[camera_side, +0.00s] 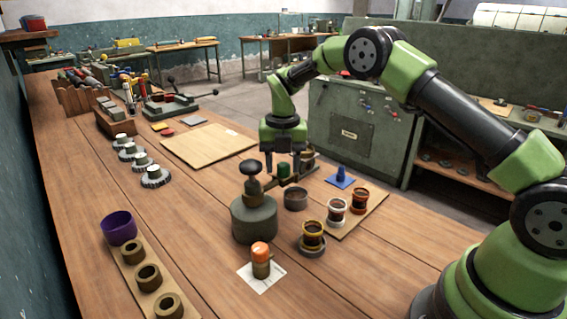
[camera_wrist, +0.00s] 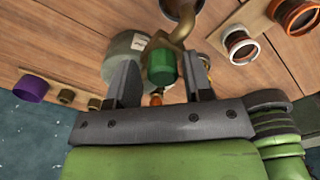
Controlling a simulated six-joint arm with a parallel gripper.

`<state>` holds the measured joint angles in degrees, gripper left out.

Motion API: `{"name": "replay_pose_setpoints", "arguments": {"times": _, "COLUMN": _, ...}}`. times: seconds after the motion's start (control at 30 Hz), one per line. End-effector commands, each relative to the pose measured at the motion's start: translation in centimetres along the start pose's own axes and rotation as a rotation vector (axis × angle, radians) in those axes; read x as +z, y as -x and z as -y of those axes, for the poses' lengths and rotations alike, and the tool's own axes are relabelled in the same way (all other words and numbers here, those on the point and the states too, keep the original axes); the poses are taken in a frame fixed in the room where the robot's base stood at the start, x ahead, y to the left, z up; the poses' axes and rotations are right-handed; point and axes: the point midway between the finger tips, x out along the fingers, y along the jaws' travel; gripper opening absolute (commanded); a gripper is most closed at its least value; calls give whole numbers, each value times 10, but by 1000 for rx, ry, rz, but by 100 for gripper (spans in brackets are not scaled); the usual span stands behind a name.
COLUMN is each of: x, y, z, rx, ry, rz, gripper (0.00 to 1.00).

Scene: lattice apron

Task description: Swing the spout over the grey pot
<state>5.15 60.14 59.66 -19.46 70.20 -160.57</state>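A squat dark drum (camera_side: 255,220) stands mid-bench with a black knob (camera_side: 251,168) on top. A brass spout (camera_wrist: 187,32) reaches from it towards the right in the side view and carries a green grip (camera_side: 284,170). My gripper (camera_wrist: 161,80) points down with its fingers on either side of the green grip (camera_wrist: 161,66). A gap shows on both sides, so it is open around the grip. The grey pot (camera_side: 295,200) stands right of the drum. The spout's end appears just above or behind the pot; I cannot tell which.
A yellow-banded jar (camera_side: 313,236) and a board (camera_side: 372,212) with white and orange-red jars stand to the right. An orange-topped bottle (camera_side: 260,256) stands in front. A blue funnel-like piece (camera_side: 340,176) lies behind. A bare wooden board (camera_side: 205,146) lies at the back left.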

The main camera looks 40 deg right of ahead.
Motion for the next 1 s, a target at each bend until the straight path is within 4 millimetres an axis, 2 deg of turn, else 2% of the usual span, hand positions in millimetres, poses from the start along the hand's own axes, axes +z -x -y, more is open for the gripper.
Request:
{"name": "replay_pose_setpoints", "arguments": {"times": 0.37, "x": -1, "y": 2, "z": 1, "rx": -3, "ry": -3, "rz": -5, "gripper": 57}}
{"name": "replay_pose_setpoints", "arguments": {"times": 0.47, "x": -1, "y": 14, "z": 0, "rx": -1, "ry": -4, "rz": -3, "gripper": 57}}
{"name": "replay_pose_setpoints", "arguments": {"times": 0.8, "x": 0, "y": 80, "z": 0, "rx": 1, "ry": -3, "rz": 0, "gripper": 57}}
{"name": "replay_pose_setpoints", "arguments": {"times": 1.0, "x": 0, "y": 97, "z": 0, "rx": -2, "ry": -2, "rz": -3, "gripper": 57}}
